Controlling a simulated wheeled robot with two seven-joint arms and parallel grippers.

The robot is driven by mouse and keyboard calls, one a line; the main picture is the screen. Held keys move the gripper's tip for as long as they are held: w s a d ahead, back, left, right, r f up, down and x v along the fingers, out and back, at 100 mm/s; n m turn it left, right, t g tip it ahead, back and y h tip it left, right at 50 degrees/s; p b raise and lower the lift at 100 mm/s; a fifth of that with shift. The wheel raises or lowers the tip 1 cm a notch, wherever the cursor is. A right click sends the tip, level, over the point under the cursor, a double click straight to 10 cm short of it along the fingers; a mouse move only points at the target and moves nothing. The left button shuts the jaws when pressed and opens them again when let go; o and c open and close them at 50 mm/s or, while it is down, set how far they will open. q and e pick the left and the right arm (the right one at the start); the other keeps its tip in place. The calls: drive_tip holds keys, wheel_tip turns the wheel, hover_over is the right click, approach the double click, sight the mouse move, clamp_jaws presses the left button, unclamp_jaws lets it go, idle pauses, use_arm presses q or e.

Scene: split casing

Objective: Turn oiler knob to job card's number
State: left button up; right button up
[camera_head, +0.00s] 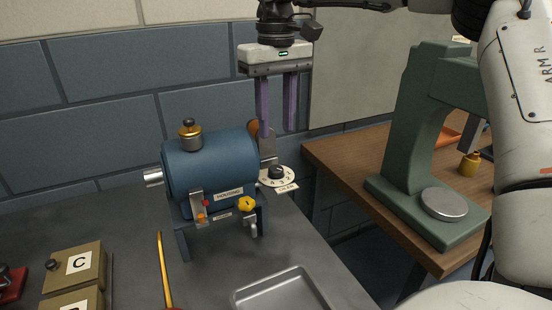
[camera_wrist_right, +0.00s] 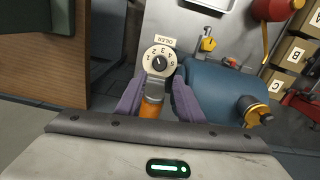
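The oiler dial (camera_head: 277,175) is a round white plate with a dark knob, on the right side of the blue housing (camera_head: 215,165). In the right wrist view the dial (camera_wrist_right: 148,66) shows numbers 1 to 5 around the knob (camera_wrist_right: 159,63), beside an OILER label (camera_wrist_right: 171,40). I cannot tell which number the knob points to. My right gripper (camera_head: 276,130) is open and empty, fingers pointing down above the dial, apart from the knob. In the wrist view its purple fingers (camera_wrist_right: 158,88) stand either side of an orange-and-metal part (camera_wrist_right: 151,108). No job card is recognisable. My left gripper is not in view.
A yellow knob (camera_head: 247,204) sits on the housing front, and a brass-capped fitting (camera_head: 190,133) on top. A metal tray (camera_head: 282,289) and lettered boxes (camera_head: 76,265) stand on the grey bench. A green press (camera_head: 416,145) stands on the wooden table at right.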

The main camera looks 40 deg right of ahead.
sight(276, 169)
wheel_tip(276, 169, down, 10)
drive_tip(key=shift+r, duration=0.15)
idle(0.3)
drive_tip(key=c, duration=0.8)
drive_tip(key=shift+m+b, duration=0.7)
drive_tip(key=shift+m, duration=2.4)
drive_tip(key=shift+r, duration=0.1)
drive_tip(key=o, duration=0.8)
